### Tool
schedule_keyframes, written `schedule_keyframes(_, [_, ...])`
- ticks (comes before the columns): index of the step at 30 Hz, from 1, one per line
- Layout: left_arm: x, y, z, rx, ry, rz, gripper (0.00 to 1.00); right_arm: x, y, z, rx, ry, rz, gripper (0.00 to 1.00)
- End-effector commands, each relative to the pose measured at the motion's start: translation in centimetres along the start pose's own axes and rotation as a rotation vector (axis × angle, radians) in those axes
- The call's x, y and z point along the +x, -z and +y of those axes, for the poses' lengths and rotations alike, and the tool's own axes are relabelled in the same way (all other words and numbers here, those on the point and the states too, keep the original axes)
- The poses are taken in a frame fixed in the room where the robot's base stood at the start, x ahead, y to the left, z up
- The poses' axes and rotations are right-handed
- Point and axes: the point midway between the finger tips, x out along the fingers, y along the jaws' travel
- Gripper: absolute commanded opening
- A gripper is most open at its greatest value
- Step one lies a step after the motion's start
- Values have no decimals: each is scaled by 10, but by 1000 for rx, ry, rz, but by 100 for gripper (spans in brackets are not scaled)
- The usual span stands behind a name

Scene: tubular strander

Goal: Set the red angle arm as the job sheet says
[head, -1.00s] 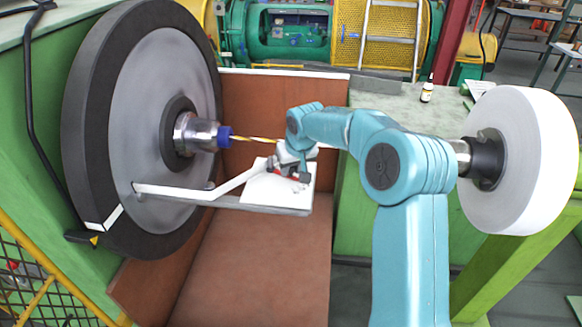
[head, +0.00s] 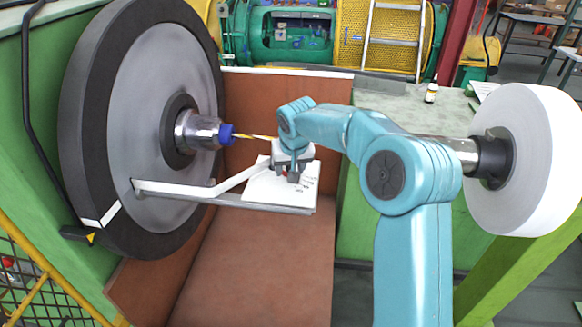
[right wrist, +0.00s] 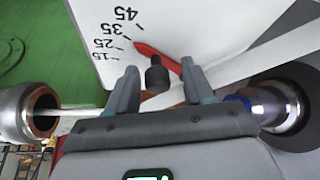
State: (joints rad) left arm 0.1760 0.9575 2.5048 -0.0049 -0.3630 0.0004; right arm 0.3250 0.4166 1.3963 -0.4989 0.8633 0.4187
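The red angle arm (right wrist: 158,57) lies on a white scale plate (right wrist: 205,25) marked 15, 25, 35 and 45. Its pointed tip is close to the 35 mark; the exact reading is hard to tell. A dark round knob (right wrist: 157,76) stands on the red arm. My right gripper (right wrist: 160,68) is open, with one finger on each side of the knob and visible gaps. In the head view my right gripper (head: 293,176) is over the white plate (head: 260,190) and hides most of the red arm. My left gripper is not in view.
A large dark wheel (head: 85,120) with a steel hub and blue collar (head: 226,134) is at left. A yellow strand runs from the collar toward my wrist. A white reel (head: 535,160) is at right. A bottle (head: 431,92) and white paper (head: 486,90) are on the green bench.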

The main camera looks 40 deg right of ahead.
Motion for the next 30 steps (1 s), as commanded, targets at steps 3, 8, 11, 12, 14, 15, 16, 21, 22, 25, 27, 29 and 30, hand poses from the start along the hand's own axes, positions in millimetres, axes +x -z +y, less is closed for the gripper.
schedule_keyframes(3, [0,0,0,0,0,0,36,0,0,1,0,-1,0,52])
schedule_keyframes(8, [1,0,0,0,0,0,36,-5,0,1,0,-1,2,52])
schedule_keyframes(11, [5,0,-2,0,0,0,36,-19,1,0,1,0,5,52])
schedule_keyframes(12, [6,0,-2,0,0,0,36,-27,0,0,1,1,4,52])
schedule_keyframes(14, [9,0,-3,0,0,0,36,-42,1,0,0,1,5,52])
schedule_keyframes(15, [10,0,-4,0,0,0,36,-53,1,0,0,1,6,52])
schedule_keyframes(16, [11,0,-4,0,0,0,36,-62,1,0,-1,1,6,52])
schedule_keyframes(21, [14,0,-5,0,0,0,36,-108,2,-1,0,0,4,52])
schedule_keyframes(22, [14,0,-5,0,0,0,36,-114,1,-1,-1,1,4,52])
schedule_keyframes(25, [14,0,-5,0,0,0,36,-135,2,-1,0,0,2,52])
schedule_keyframes(27, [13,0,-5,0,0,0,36,-146,2,-2,-1,0,1,52])
schedule_keyframes(29, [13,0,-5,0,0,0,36,-153,2,-2,-1,-1,0,52])
schedule_keyframes(30, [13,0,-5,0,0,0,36,-156,2,-1,-1,-1,-1,52])
